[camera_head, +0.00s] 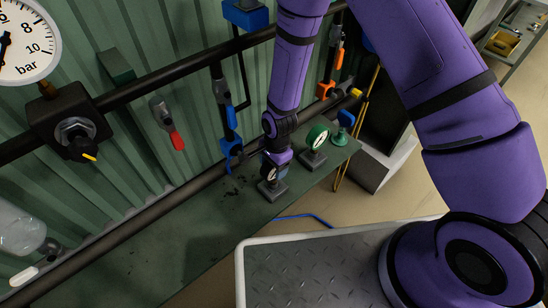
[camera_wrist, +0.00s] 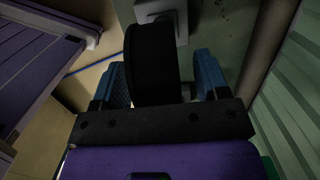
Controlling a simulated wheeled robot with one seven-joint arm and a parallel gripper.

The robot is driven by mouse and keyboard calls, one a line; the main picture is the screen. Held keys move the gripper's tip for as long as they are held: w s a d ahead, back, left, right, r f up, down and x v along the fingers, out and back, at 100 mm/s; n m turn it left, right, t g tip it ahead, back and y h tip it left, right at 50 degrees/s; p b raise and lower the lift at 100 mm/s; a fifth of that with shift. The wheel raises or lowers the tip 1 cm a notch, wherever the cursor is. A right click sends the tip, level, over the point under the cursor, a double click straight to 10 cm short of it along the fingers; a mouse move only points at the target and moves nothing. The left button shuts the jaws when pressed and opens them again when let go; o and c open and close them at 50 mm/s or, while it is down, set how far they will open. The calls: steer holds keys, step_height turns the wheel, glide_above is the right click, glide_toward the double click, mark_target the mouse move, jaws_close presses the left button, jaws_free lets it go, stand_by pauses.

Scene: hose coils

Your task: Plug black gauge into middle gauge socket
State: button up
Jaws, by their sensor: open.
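The black gauge (camera_head: 268,177) stands upright on a small grey block on the green bench. In the wrist view, its dark round body (camera_wrist: 152,62) sits between the two blue fingers of my gripper (camera_wrist: 162,80). A gap shows on the right side; whether the left finger touches is unclear. In the head view, my gripper (camera_head: 275,162) is directly over the gauge and partly hides it. A pipe with blue fittings (camera_head: 230,115) hangs on the wall behind; I cannot tell which part is the middle gauge socket.
A green gauge (camera_head: 318,138) on its own block and a teal piece (camera_head: 342,134) stand close by to the right. A red-handled valve (camera_head: 171,124) and a large bar gauge (camera_head: 22,42) are on the wall at left. The bench's front left is clear.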

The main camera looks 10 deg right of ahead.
steer(key=shift+f, duration=0.35)
steer(key=c, duration=1.1)
steer(key=shift+r, duration=0.45)
steer(key=shift+r, duration=1.4)
steer(key=shift+r, duration=3.15)
